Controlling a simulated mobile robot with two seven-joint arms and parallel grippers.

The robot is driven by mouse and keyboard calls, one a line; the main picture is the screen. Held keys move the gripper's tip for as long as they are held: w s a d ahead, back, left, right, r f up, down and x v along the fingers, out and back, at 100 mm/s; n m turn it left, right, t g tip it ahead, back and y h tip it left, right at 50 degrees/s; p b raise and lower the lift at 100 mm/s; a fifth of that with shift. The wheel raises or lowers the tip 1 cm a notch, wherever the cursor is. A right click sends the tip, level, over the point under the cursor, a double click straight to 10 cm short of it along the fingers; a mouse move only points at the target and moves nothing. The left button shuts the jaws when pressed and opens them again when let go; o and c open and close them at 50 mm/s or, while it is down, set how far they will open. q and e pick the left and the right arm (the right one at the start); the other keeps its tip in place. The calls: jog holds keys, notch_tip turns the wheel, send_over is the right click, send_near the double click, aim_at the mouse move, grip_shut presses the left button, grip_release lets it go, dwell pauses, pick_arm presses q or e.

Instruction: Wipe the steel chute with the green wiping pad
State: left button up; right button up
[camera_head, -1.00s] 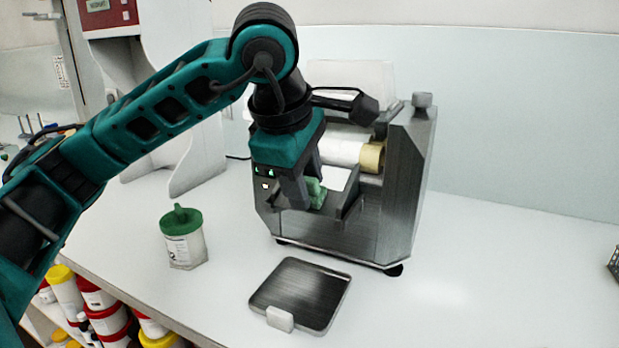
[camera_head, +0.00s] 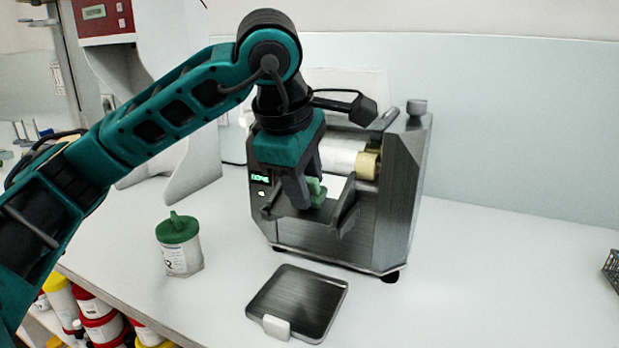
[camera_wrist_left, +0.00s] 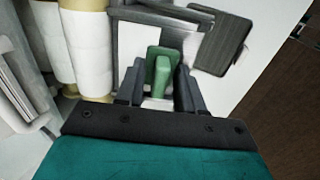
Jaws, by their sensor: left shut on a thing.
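My left gripper (camera_head: 308,192) is shut on the green wiping pad (camera_head: 317,190). It holds the pad at the front of the mill, over the steel chute (camera_head: 343,212). In the left wrist view the pad (camera_wrist_left: 160,72) sits between the two fingers, with the chute (camera_wrist_left: 150,20) just beyond it. The fingers hide part of the chute, and I cannot tell whether the pad touches it. My right gripper is in neither view.
The steel mill (camera_head: 395,190) has pale rollers (camera_head: 343,158) above the chute. A dark steel tray (camera_head: 300,300) with a white block (camera_head: 276,327) lies in front. A green-lidded jar (camera_head: 181,250) stands to the left.

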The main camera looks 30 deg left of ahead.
pick_arm(q)
jog(key=shift+s+f+b, duration=0.35)
jog(key=shift+s+f, duration=0.15)
jog(key=shift+s, duration=0.3)
jog(key=shift+d+r, duration=0.1)
notch_tip(320, 180, up, 8)
jog(key=s+p, duration=0.1)
jog(key=p, duration=0.4)
jog(key=shift+p, duration=0.35)
jog(key=shift+s, duration=0.1)
